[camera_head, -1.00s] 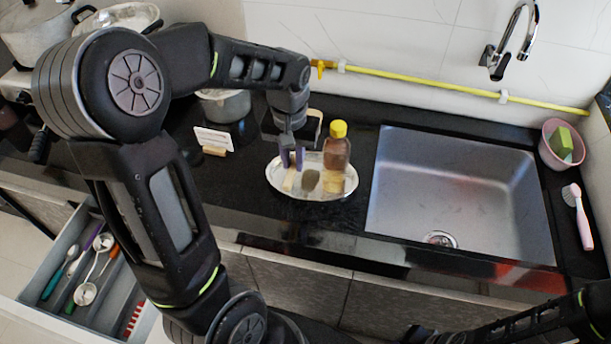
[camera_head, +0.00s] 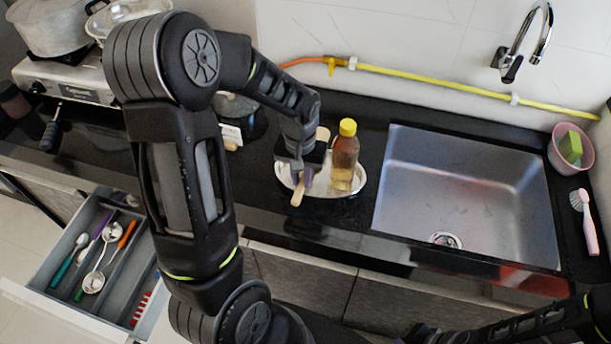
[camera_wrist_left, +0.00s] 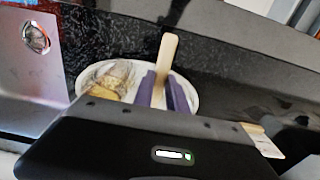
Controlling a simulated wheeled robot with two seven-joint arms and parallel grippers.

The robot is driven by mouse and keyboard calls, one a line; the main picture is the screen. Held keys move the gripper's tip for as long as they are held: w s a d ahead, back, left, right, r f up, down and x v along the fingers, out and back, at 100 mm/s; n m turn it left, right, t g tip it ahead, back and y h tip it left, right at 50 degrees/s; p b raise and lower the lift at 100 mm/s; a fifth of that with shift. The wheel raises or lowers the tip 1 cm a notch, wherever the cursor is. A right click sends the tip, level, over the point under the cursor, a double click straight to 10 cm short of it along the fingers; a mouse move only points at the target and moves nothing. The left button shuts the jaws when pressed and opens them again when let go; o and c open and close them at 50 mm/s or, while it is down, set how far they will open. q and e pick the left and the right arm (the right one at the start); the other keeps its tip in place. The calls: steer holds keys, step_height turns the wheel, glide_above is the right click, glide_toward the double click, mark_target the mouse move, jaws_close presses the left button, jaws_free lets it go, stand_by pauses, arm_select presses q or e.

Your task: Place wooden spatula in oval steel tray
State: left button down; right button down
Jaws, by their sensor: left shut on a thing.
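The oval steel tray (camera_head: 323,186) lies on the black counter left of the sink; its rim also shows in the left wrist view (camera_wrist_left: 192,93). My left gripper (camera_head: 300,174) is over the left part of the tray. In the left wrist view its purple fingers (camera_wrist_left: 164,92) are shut on the wooden spatula (camera_wrist_left: 167,55). The spatula (camera_head: 297,192) crosses the gripper, one end toward the tray's front edge and the other behind the gripper. The gripper hides its middle. I cannot tell whether it touches the tray. My right gripper is out of view.
A yellow-capped bottle (camera_head: 345,157) stands on the tray, close right of the gripper. The sink (camera_head: 460,190) lies to the right. An open drawer (camera_head: 85,270) with several utensils sticks out at lower left. A pink bowl (camera_head: 571,150) and brush (camera_head: 585,220) are far right.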

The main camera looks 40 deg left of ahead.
arm_select(q)
steer(key=shift+f+b, duration=0.6)
steer(key=c, duration=1.3)
jaws_free()
steer(key=shift+c, duration=0.2)
steer(key=shift+r, duration=0.15)
steer(key=shift+r+p, duration=0.6)
steer(key=shift+p, duration=0.15)
step_height(320, 180, up, 12)
steer(key=b, duration=0.2)
steer(key=shift+s, duration=0.15)
steer(key=shift+f, duration=0.1)
